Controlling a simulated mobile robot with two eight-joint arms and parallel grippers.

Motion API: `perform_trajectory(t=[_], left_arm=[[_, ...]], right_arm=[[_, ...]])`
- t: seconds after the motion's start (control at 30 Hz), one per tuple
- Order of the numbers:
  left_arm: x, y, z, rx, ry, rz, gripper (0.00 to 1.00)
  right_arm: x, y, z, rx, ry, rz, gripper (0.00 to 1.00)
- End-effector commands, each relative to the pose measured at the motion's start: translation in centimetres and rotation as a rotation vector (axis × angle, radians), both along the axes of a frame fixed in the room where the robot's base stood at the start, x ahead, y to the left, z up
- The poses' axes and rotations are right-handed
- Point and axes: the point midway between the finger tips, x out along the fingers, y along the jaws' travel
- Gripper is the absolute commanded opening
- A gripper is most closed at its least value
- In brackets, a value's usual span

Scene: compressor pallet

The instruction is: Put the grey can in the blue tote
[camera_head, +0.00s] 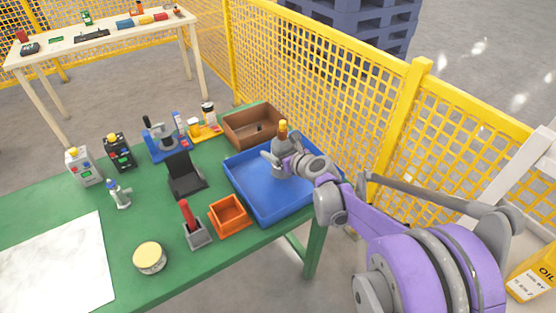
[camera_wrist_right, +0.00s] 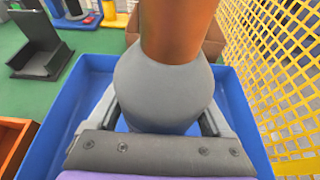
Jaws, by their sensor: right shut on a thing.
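The grey can (camera_wrist_right: 165,88) has a rounded grey body and an orange-brown neck. My right gripper (camera_head: 284,162) is shut on it. In the head view the can's orange and yellow top (camera_head: 283,130) stands up above the gripper, roughly upright. The can is over the blue tote (camera_head: 246,194), within its rim as seen from both views. The can's base is hidden, so I cannot tell whether it touches the tote floor. The tote also shows around the can in the wrist view (camera_wrist_right: 72,92). My left gripper is not in view.
A brown bin (camera_head: 238,133) stands behind the tote, and an orange bin (camera_head: 229,213) is at its front left. A black stand (camera_head: 184,178) is to the left. A yellow mesh fence (camera_head: 330,75) runs close behind the table. The visible tote floor is bare.

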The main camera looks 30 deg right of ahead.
Motion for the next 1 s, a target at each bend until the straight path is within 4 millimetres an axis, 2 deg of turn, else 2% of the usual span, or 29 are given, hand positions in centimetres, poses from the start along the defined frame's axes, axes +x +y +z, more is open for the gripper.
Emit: perform_trajectory(t=[0.23, 0.63, 0.67, 0.73, 1.0], left_arm=[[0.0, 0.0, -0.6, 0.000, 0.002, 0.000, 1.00], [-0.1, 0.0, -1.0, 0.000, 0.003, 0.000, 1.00], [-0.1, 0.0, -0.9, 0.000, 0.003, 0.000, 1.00], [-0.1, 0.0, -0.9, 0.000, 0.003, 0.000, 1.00], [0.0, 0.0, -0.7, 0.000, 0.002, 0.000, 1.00]], right_arm=[[0.0, 0.0, -3.2, 0.000, 0.000, 0.000, 0.00], [0.0, 0.0, -3.8, 0.001, 0.000, 0.000, 0.00], [0.0, 0.0, -3.7, 0.000, 0.000, 0.000, 0.88], [0.0, 0.0, -3.7, 0.000, 0.000, 0.000, 1.00], [0.0, 0.0, -3.4, 0.000, 0.000, 0.000, 1.00]])
